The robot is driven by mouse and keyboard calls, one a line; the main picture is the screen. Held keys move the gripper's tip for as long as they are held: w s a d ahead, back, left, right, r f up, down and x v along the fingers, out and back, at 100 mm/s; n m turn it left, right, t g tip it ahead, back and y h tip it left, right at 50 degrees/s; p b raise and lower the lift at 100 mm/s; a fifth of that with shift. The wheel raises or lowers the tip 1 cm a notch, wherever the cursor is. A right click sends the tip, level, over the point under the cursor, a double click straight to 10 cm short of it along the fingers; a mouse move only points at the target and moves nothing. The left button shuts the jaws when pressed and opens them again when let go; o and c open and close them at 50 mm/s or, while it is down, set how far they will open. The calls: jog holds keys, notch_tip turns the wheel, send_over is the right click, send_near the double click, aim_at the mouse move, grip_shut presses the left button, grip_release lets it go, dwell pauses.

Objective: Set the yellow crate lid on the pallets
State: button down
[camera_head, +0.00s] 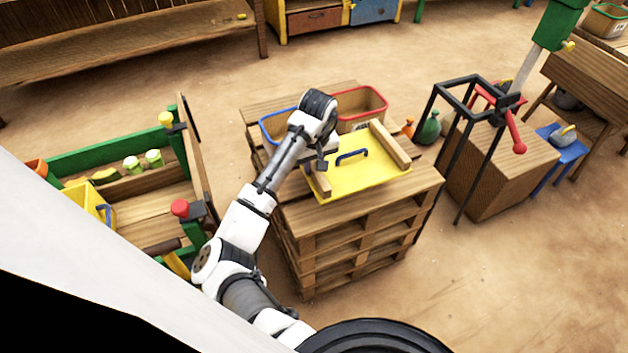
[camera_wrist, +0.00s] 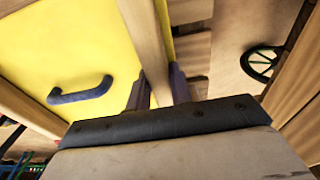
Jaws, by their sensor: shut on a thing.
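The yellow crate lid (camera_head: 362,178) has a wooden batten along each of two sides and a dark blue handle (camera_head: 352,154) in its middle. It lies roughly flat over the top of the stacked pallets (camera_head: 405,197); I cannot tell whether it touches them. My gripper (camera_head: 320,172) is at the lid's left batten. In the wrist view my gripper (camera_wrist: 160,92) has one finger on each side of a batten (camera_wrist: 147,38) and is shut on it. The yellow panel (camera_wrist: 55,50) and handle (camera_wrist: 80,91) show to the left there. The lid's underside is hidden.
A blue-rimmed crate (camera_head: 268,133) and a red-rimmed crate (camera_head: 380,98) stand at the back of the pallets. A black frame (camera_head: 436,115) with a red handle stands to the right by a wooden block (camera_head: 505,185). A green-framed wooden stall (camera_head: 120,160) is left.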

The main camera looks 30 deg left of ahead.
jog(key=shift+f, duration=3.6)
jog(key=c, duration=1.3)
grip_release()
jog(key=shift+o, duration=0.2)
